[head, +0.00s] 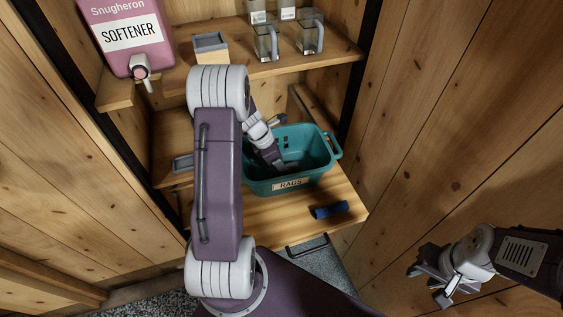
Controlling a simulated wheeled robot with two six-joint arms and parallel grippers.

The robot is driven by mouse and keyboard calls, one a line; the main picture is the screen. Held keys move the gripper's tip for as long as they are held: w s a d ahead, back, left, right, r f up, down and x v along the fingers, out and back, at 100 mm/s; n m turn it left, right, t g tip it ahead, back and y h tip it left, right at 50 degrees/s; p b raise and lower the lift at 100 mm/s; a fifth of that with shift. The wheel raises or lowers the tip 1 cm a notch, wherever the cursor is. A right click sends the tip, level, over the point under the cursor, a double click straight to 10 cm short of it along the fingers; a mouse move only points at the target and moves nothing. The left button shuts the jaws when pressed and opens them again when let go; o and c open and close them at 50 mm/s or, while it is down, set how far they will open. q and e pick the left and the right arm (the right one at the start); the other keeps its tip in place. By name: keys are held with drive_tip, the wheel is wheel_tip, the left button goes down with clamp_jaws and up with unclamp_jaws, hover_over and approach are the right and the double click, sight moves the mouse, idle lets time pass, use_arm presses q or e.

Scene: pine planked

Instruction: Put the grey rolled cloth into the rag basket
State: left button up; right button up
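The teal rag basket (318,176), labelled RAGS, stands on the lower wooden shelf. My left arm crosses the middle of the head view, and its gripper (273,157) points down inside the basket. Its fingertips are small and dark there, so I cannot tell whether they are open or hold anything. I cannot make out a grey rolled cloth; part of the basket's inside is hidden by my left arm. My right gripper (425,284) is at the lower right, away from the shelves, with its fingers apart and nothing between them.
A dark blue roll (331,210) lies on the shelf in front of the basket. A pink softener dispenser (127,36), a grey-topped box (209,47) and two clear jugs (310,37) stand on the upper shelf. Wooden walls close in both sides.

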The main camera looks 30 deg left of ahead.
use_arm(q)
drive_tip(key=p+v, duration=0.1)
drive_tip(key=v, duration=0.7)
drive_tip(key=shift+d+r, duration=0.1)
idle(0.4)
drive_tip(key=d+r+m, duration=0.1)
drive_tip(key=d+m, duration=0.1)
drive_tip(key=d, duration=0.2)
drive_tip(key=s+d+r+m+p, duration=0.1)
drive_tip(key=d+r+m, duration=0.1)
drive_tip(key=d, duration=0.2)
drive_tip(key=d+r+m+g, duration=0.1)
drive_tip(key=d, duration=0.4)
drive_tip(key=shift+s+r+m, duration=0.2)
drive_tip(key=shift+r+m, duration=0.2)
drive_tip(key=s+d+f+m+y, duration=0.1)
drive_tip(key=s+m, duration=0.5)
drive_tip(key=m, duration=0.4)
drive_tip(key=s+d+f+m+g+y, duration=0.1)
drive_tip(key=s+f+m+y, duration=0.1)
drive_tip(key=s+m, duration=0.5)
drive_tip(key=m, duration=0.4)
drive_tip(key=shift+m+p, duration=0.3)
drive_tip(key=shift+p, duration=0.1)
